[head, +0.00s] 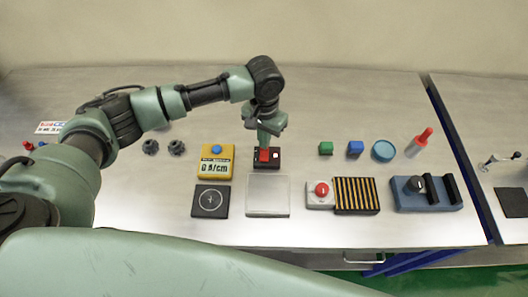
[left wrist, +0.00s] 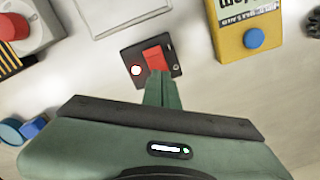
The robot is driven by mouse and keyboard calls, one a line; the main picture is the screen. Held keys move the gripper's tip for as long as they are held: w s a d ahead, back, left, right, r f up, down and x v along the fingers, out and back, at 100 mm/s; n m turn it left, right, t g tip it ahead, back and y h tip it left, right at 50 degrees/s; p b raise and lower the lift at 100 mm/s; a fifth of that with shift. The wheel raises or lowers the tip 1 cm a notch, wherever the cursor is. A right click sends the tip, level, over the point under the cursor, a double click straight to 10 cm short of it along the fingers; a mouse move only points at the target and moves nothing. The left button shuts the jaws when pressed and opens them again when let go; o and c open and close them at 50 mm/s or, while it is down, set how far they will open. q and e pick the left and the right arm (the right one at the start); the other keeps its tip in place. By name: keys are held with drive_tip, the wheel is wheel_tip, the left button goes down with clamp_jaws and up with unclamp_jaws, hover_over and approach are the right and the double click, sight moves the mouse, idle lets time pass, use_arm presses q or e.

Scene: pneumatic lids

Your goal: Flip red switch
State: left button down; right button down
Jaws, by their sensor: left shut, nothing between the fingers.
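The red switch (head: 263,155) is a red rocker on a small black base, near the middle of the table in the head view. In the left wrist view the red switch (left wrist: 155,58) shows just beyond the fingertips, with a round white light on the base beside it. My left gripper (head: 265,143) is shut and empty and points down at the rocker. In the left wrist view the left gripper (left wrist: 160,78) has its tips at the rocker's near edge, and I cannot tell whether they touch it. My right gripper is not in view.
A yellow meter (head: 216,161) with a blue knob stands close on the left. To the right are a red button box (head: 320,194), a striped block (head: 356,196) and a blue fixture (head: 427,194).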

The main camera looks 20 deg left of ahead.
use_arm(q)
drive_tip(key=shift+f, duration=1)
idle(0.7)
drive_tip(key=shift+r, duration=0.1)
wheel_tip(320, 180, up, 5)
drive_tip(key=p, duration=0.5)
drive_tip(key=shift+p, duration=0.35)
drive_tip(key=shift+r+p, duration=0.45)
drive_tip(key=shift+r, duration=0.5)
